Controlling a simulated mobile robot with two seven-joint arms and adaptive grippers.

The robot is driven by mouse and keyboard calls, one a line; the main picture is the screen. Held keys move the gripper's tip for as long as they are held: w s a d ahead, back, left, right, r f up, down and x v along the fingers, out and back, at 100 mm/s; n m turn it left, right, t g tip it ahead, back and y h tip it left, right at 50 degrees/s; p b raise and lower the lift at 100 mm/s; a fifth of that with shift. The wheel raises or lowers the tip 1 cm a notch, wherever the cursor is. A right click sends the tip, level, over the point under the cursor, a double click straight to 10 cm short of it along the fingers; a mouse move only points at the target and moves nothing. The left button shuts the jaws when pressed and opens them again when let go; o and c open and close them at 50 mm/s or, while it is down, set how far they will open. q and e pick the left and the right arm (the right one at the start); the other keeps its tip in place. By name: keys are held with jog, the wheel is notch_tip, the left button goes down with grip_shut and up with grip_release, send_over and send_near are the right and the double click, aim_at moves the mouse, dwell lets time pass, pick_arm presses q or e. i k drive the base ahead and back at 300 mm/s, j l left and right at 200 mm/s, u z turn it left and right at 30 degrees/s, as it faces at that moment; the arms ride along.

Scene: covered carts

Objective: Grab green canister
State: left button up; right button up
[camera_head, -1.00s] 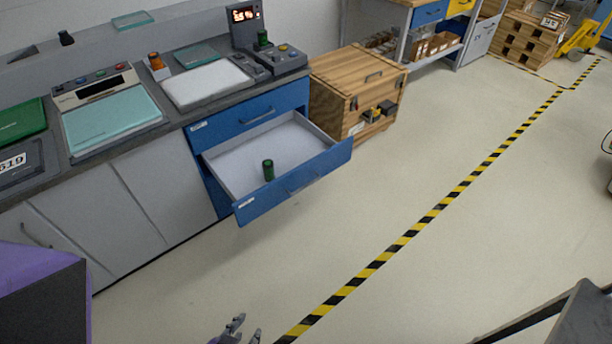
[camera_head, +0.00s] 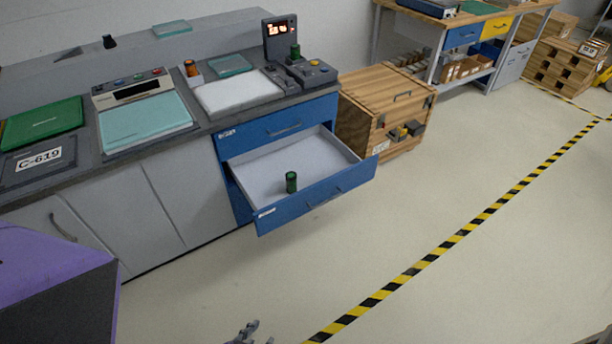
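A dark green canister (camera_head: 291,182) stands upright inside an open blue drawer (camera_head: 318,196) in the bench's cabinet. A second small green cylinder (camera_head: 295,52) stands on the bench top by the control box. My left gripper (camera_head: 256,335) shows only at the bottom edge, with its fingertips apart and nothing seen between them. It is low in the picture, well apart from the drawer and the canister. My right gripper is out of view.
The grey bench (camera_head: 60,172) runs along the left, with an orange-topped cylinder (camera_head: 191,69) on it. A wooden crate (camera_head: 385,110) stands right of the drawer. Open floor (camera_head: 400,215) with a striped yellow-black line lies to the right.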

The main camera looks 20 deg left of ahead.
aim_at(291, 177)
jog(key=i+u, duration=0.3)
jog(key=i, duration=0.5)
jog(key=i+u, duration=0.3)
jog(key=i, duration=0.5)
